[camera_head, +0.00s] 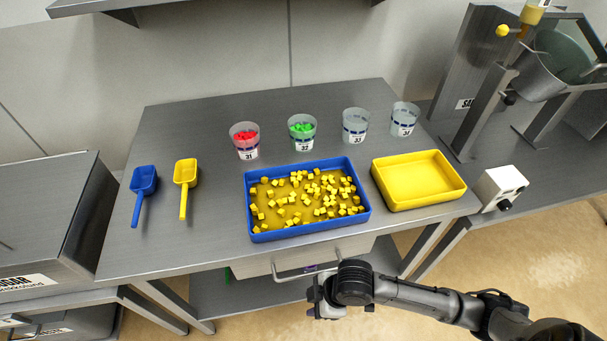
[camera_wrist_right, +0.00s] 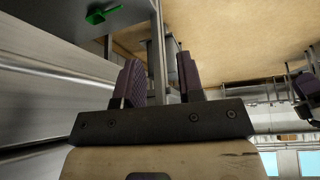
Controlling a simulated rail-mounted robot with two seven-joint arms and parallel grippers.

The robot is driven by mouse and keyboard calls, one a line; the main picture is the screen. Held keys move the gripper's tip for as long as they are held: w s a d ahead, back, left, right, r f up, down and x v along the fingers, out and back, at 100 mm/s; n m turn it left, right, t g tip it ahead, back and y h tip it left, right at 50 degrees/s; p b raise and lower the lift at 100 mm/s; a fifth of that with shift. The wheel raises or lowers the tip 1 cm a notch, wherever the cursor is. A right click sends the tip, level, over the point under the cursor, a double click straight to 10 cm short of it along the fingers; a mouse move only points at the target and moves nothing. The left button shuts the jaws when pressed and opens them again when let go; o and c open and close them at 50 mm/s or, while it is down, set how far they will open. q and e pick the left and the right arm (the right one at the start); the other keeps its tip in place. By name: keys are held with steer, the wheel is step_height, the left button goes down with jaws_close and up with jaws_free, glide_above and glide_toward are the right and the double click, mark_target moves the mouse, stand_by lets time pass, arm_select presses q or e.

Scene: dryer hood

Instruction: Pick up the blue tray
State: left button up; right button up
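The blue tray (camera_head: 312,227) lies flat on the steel table, near its front edge, and holds many small yellow cubes. My right gripper (camera_head: 324,298) is in front of the table, below and apart from the tray, near the drawer handle. In the right wrist view the two dark fingers of my right gripper (camera_wrist_right: 160,80) stand apart with nothing between them. The tray does not show in that view. My left gripper is not in view.
A yellow tray (camera_head: 420,182) sits just right of the blue one. Several cups stand behind, including one with red pieces (camera_head: 245,141) and one with green pieces (camera_head: 302,132). A blue scoop (camera_head: 144,184) and yellow scoop (camera_head: 185,178) lie left. A drawer handle (camera_head: 298,274) protrudes in front.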

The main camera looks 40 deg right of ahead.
mark_target(314, 224)
steer(key=w+d+r+n+p, duration=0.1)
steer(key=w+d+r+p, duration=0.25)
steer(key=r+p, duration=0.4)
steer(key=w+d+r+g+p, duration=0.15)
steer(key=d+r+p, duration=0.3)
steer(key=r, duration=0.55)
steer(key=w+d+r+n+p, duration=0.1)
steer(key=w+d+r+p, duration=0.35)
steer(key=r, duration=0.35)
steer(key=x, duration=0.6)
steer(key=shift+s+a+f, duration=0.1)
steer(key=shift+s+f, duration=0.25)
steer(key=shift+f, duration=0.1)
steer(key=shift+d+x, duration=0.2)
steer(key=shift+x, duration=2.7)
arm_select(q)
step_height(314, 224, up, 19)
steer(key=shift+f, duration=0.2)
arm_select(e)
steer(key=shift+w+f, duration=0.1)
steer(key=shift+f, duration=0.25)
steer(key=shift+c, duration=0.5)
jaws_close()
